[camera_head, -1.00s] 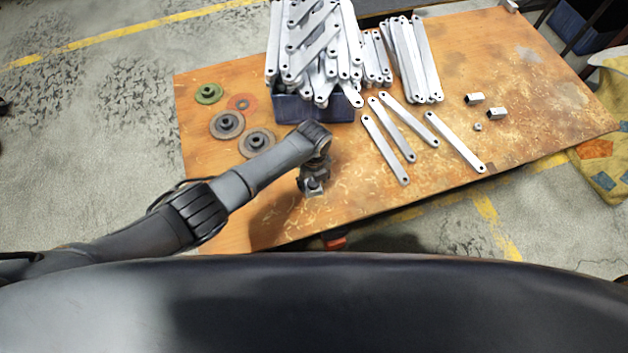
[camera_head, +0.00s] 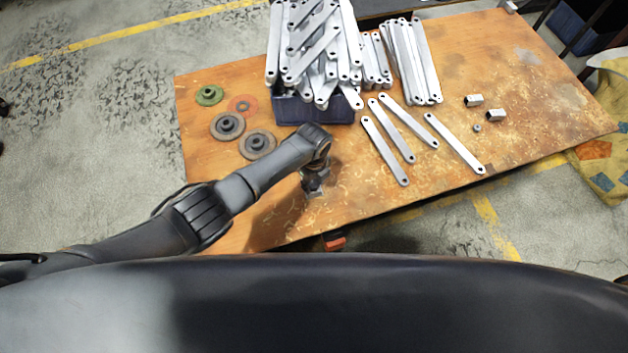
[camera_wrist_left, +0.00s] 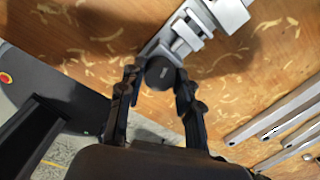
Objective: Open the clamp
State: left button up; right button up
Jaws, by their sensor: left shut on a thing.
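The clamp (camera_wrist_left: 190,35) is a silver metal piece near the front edge of the wooden table. In the left wrist view, it has a dark round knob (camera_wrist_left: 160,73) at its near end. My left gripper (camera_wrist_left: 157,82) has one finger on each side of this knob and is shut on it. In the head view, my left gripper (camera_head: 315,178) points down over the clamp and hides most of it; only a bit of its base (camera_head: 316,193) shows. My right gripper is not in view.
A dark blue bin (camera_head: 315,110) heaped with metal brackets stands behind the gripper. Loose brackets (camera_head: 385,150) lie to its right, and several discs (camera_head: 257,144) to its left. The table (camera_head: 540,130) is clear at right.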

pick_arm(q)
jog(key=n+p, duration=0.1)
jog(key=n, duration=0.5)
jog(key=shift+s+r+n, duration=0.1)
jog(key=shift+n, duration=0.2)
jog(key=n+p, duration=0.1)
jog(key=n, duration=0.5)
jog(key=o, duration=1)
jog(key=shift+n, duration=0.5)
notch_tip(320, 180, up, 6)
jog(key=p, duration=0.6)
